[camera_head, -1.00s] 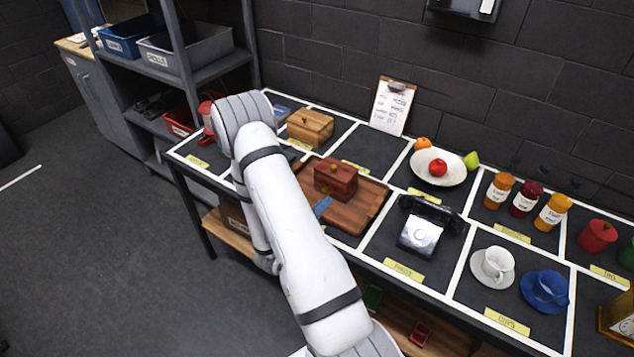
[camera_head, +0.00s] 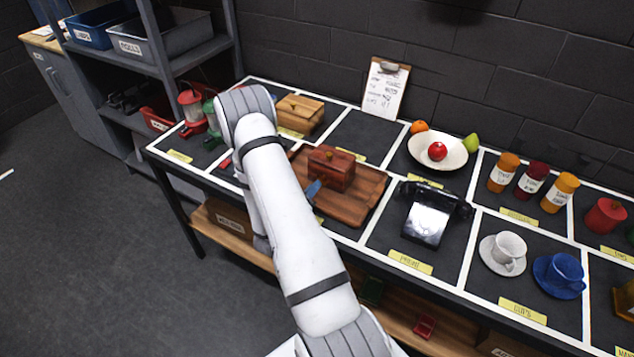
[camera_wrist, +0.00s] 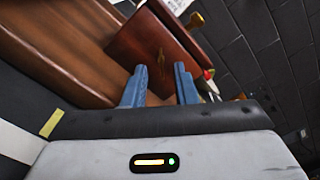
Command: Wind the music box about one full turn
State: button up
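A dark red-brown wooden box (camera_head: 332,167), which I take to be the music box, stands on a brown wooden tray (camera_head: 352,207) on the table. It has a small knob on its lid. In the wrist view the box (camera_wrist: 155,45) is close ahead and tilted in the picture, with a small brass-coloured piece (camera_wrist: 196,20) at its far edge. My gripper (camera_wrist: 160,85) has two blue fingers standing apart with nothing between them. In the head view one blue finger (camera_head: 314,188) shows at the box's front left; my arm hides the rest. I cannot tell whether it touches the box.
A black telephone (camera_head: 428,222) stands right of the tray. A light wooden box (camera_head: 299,113) stands behind it, and red and green lanterns (camera_head: 192,108) stand to the left. A fruit plate (camera_head: 452,143) and a clipboard (camera_head: 385,88) are at the back.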

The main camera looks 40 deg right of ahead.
aim_at(322, 179)
jog(key=shift+x, duration=1.4)
jog(key=shift+s, duration=0.1)
jog(key=shift+c, duration=0.5)
grip_shut()
